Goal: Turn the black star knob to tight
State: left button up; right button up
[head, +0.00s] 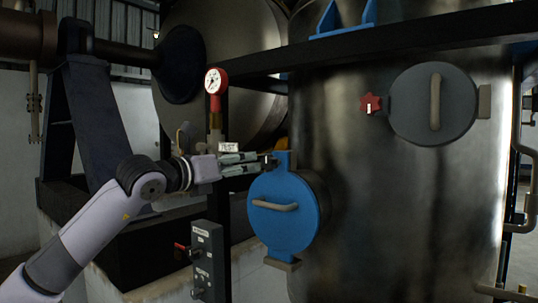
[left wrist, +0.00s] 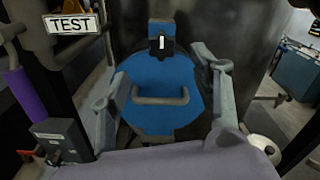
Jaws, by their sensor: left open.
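The black star knob (left wrist: 161,45) sits at the top of the round blue hatch cover (left wrist: 165,90) in the left wrist view. A white mark on the knob stands about upright. In the head view the knob (head: 271,162) shows small and dark above the blue cover (head: 284,213), by the fingertips. My left gripper (head: 258,161) reaches in from the left; in the left wrist view its fingers (left wrist: 161,64) are spread wide, one on each side of the cover and knob, with nothing between them held. My right gripper is not in view.
A grey hatch cover (head: 434,103) with a red star knob (head: 370,104) is on the tank (head: 400,200) at upper right. A red gauge (head: 214,82) stands above my left wrist. A switch box (head: 208,262) is below it. A TEST sign (left wrist: 72,23) hangs at upper left.

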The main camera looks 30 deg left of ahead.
aim_at(266, 161)
pick_arm(q)
jog(key=w+p, duration=0.1)
jog(key=w, duration=0.2)
jog(key=w+p, duration=0.2)
jog(key=w, duration=0.2)
jog(key=w+d+p, duration=0.1)
jog(key=w+p, duration=0.1)
jog(key=w, duration=0.2)
jog(key=shift+w+r, duration=0.1)
jog(key=shift+r, duration=0.05)
jog(key=shift+w, duration=0.35)
jog(key=c, duration=1.2)
jog(key=shift+o, duration=0.2)
jog(key=shift+f, duration=0.2)
